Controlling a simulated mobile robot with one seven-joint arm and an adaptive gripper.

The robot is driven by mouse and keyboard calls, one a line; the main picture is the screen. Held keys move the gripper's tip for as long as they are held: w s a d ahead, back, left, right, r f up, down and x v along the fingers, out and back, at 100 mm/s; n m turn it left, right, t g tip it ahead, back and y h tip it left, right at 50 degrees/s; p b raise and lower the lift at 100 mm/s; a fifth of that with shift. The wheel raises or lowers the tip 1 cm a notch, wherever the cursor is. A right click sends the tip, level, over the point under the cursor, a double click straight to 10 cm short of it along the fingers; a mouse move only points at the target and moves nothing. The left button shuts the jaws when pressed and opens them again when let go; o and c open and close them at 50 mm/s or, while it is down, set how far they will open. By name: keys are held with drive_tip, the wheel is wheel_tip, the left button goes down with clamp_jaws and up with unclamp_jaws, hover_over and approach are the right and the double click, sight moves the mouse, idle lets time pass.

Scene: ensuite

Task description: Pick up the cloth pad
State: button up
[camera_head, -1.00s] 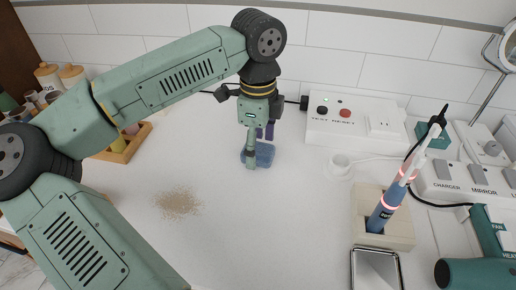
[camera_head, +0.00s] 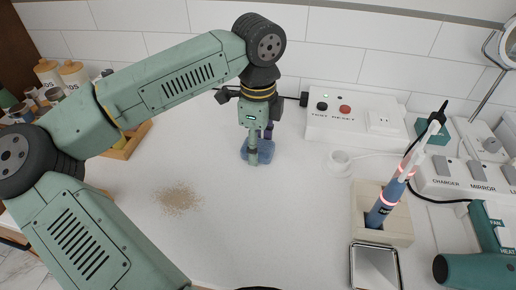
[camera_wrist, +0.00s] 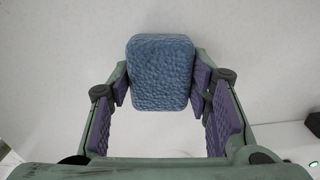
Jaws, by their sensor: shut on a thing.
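The cloth pad is a blue, textured block with rounded corners. In the wrist view the cloth pad (camera_wrist: 161,73) sits between the purple finger pads of my gripper (camera_wrist: 162,85), which is shut on it. In the head view the cloth pad (camera_head: 263,152) shows at the tip of my gripper (camera_head: 258,147), partly hidden behind the fingers. It is at or just above the white counter; I cannot tell whether it touches.
A patch of brown crumbs (camera_head: 178,199) lies on the counter (camera_head: 230,225), left of centre. To the right are a test/reset box (camera_head: 350,122), a toothbrush in a holder (camera_head: 384,213), a metal tray (camera_head: 375,268) and a hair dryer (camera_head: 470,268). The middle front is clear.

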sight(259, 146)
drive_tip(key=shift+r, duration=0.1)
drive_tip(key=shift+r, duration=0.2)
drive_tip(key=r+b, duration=0.1)
drive_tip(key=r, duration=0.1)
drive_tip(key=shift+s+d+r+b, duration=0.1)
drive_tip(key=shift+s+r+b, duration=0.1)
drive_tip(key=shift+r+b, duration=0.2)
drive_tip(key=s+d+b, duration=0.1)
drive_tip(key=s+d, duration=0.1)
drive_tip(key=s, duration=0.2)
drive_tip(key=s+d+r+b, duration=0.1)
drive_tip(key=s+d, duration=0.2)
drive_tip(key=s, duration=0.2)
drive_tip(key=s+d+b, duration=0.1)
drive_tip(key=s+d, duration=0.1)
drive_tip(key=s, duration=0.2)
drive_tip(key=shift+s+d+r+b, duration=0.3)
drive_tip(key=shift+d+b, duration=0.05)
drive_tip(key=shift+b, duration=0.05)
